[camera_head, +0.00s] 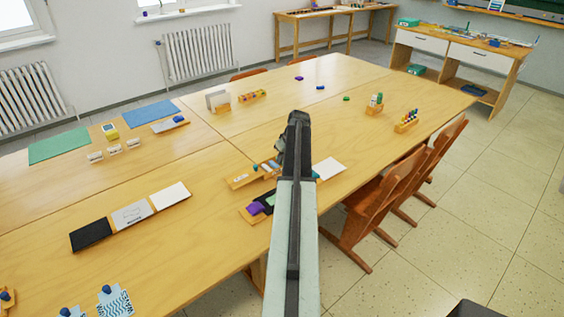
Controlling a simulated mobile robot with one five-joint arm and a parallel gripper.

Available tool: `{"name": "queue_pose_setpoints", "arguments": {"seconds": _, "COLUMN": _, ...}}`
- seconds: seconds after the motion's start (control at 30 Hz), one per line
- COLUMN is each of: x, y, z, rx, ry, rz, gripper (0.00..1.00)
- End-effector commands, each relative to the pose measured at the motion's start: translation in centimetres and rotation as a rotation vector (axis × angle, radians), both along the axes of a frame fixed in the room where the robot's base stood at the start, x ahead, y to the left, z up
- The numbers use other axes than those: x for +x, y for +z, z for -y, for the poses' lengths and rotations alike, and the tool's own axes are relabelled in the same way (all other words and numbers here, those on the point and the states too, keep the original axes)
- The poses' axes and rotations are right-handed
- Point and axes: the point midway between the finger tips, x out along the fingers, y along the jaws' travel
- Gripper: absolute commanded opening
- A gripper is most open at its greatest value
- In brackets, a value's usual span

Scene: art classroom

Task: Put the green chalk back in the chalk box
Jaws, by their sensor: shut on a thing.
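My gripper (279,152) is at the far end of my arm, over the middle of the long table, and points down. It is shut, and its fingertips are small and partly hidden by my arm. A small teal-green piece (256,167), perhaps the green chalk, shows just left of the fingertips; I cannot tell whether it touches them. A low wooden box (240,182) with a pale label, apparently the chalk box, lies just below and left of the gripper. Small blue pieces show beside it, partly hidden by my arm.
Wooden holders with colored items (407,121) stand toward the right edge. Chairs (390,190) line that side. The table's (215,235) near middle is clear.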

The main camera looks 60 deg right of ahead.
Motion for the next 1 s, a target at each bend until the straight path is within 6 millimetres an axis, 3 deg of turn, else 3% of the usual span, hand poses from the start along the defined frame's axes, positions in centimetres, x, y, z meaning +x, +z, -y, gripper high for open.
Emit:
{"name": "queue_pose_setpoints", "arguments": {"seconds": 0.23, "x": 0.0, "y": -0.6, "z": 0.0, "rx": 0.0, "ry": 0.001, "rz": 0.0, "gripper": 0.0}}
{"name": "queue_pose_setpoints", "arguments": {"seconds": 0.27, "x": 0.0, "y": -0.6, "z": 0.0, "rx": 0.0, "ry": 0.001, "rz": 0.0, "gripper": 0.18}}
{"name": "queue_pose_setpoints", "arguments": {"seconds": 0.33, "x": 0.0, "y": -0.4, "z": 0.0, "rx": 0.0, "ry": 0.001, "rz": 0.0, "gripper": 0.37}}
{"name": "queue_pose_setpoints", "arguments": {"seconds": 0.67, "x": 0.0, "y": -0.1, "z": 0.0, "rx": 0.0, "ry": 0.001, "rz": 0.0, "gripper": 0.37}}
{"name": "queue_pose_setpoints", "arguments": {"seconds": 0.77, "x": -0.2, "y": 0.8, "z": -0.2, "rx": 0.0, "ry": 0.001, "rz": 0.0, "gripper": 0.37}}
{"name": "queue_pose_setpoints", "arguments": {"seconds": 1.0, "x": -1.5, "y": 5.0, "z": -0.5, "rx": 0.0, "ry": 0.001, "rz": 0.0, "gripper": 0.37}}
